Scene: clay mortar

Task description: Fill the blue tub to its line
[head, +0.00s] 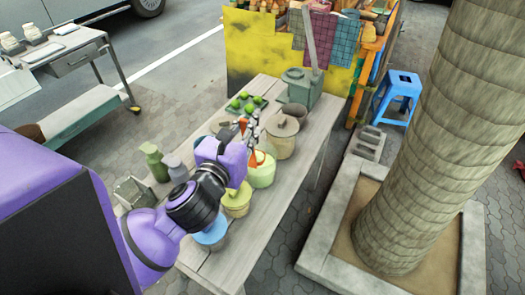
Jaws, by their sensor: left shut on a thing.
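The blue tub (212,235) stands on the wooden table near its front end, partly hidden behind my left arm. Its fill line and contents cannot be made out. A yellow tub (237,204) stands beyond it, and a pale green tub (264,176) beyond that. My left gripper (251,137) is over the far side of the green tub, apart from the blue tub. It is shut on a small orange-red tool (255,159), whose shape is mostly hidden. My right gripper is not in view.
Green (154,162) and grey (178,169) bottles stand left.

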